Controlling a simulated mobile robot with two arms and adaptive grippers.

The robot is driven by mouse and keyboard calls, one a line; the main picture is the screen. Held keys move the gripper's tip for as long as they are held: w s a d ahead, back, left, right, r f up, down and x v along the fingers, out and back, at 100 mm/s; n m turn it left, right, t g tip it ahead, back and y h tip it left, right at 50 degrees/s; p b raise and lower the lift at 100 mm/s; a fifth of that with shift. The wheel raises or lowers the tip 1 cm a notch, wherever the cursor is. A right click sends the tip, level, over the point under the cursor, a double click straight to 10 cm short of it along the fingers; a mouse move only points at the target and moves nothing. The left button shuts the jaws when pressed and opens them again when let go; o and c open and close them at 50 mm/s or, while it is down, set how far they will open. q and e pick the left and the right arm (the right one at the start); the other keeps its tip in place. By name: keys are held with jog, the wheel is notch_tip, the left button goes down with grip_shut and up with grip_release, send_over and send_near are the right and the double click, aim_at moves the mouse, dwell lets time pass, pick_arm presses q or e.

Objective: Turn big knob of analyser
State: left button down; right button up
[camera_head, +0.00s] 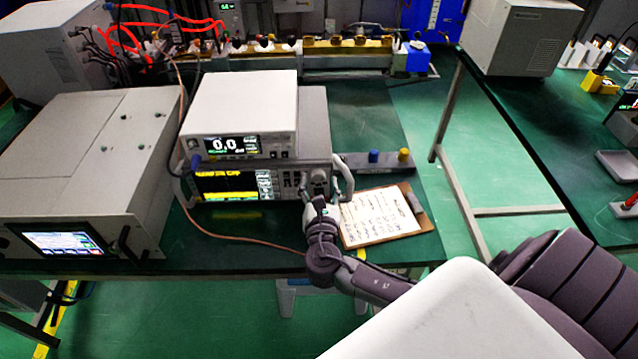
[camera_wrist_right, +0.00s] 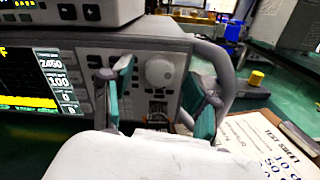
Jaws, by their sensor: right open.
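The analyser (camera_head: 228,186) is the lower unit of a stack on the green table, with a lit screen at its left and buttons beside it. Its big knob is a pale round dial (camera_wrist_right: 160,73) at the right of the front panel in the right wrist view. My right gripper (camera_wrist_right: 160,95) is open, one finger to the left of the knob and one to the right. In that view the knob shows between the fingers, and contact cannot be told. In the head view the right gripper (camera_head: 314,203) is in front of the panel's right end and partly hides it. My left gripper is not in view.
A white unit (camera_head: 240,100) reading 0.0 stands on the analyser. The analyser's right handle (camera_head: 346,178) is close to my right gripper. A clipboard (camera_head: 380,216) lies on the table to the right. Another instrument (camera_head: 80,170) stands at the left, with cables nearby.

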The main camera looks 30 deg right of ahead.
grip_shut()
jog(key=m+b, duration=0.1)
jog(key=m, duration=0.1)
jog(key=m+b, duration=0.2)
jog(key=m, duration=0.1)
jog(key=shift+f+m, duration=0.2)
jog(key=shift+m, duration=0.1)
jog(key=m+b, duration=0.3)
jog(key=m, duration=0.1)
jog(key=shift+r+m+b, duration=0.1)
jog(key=shift+m+b, duration=0.6)
jog(key=shift+m, duration=0.4)
grip_release()
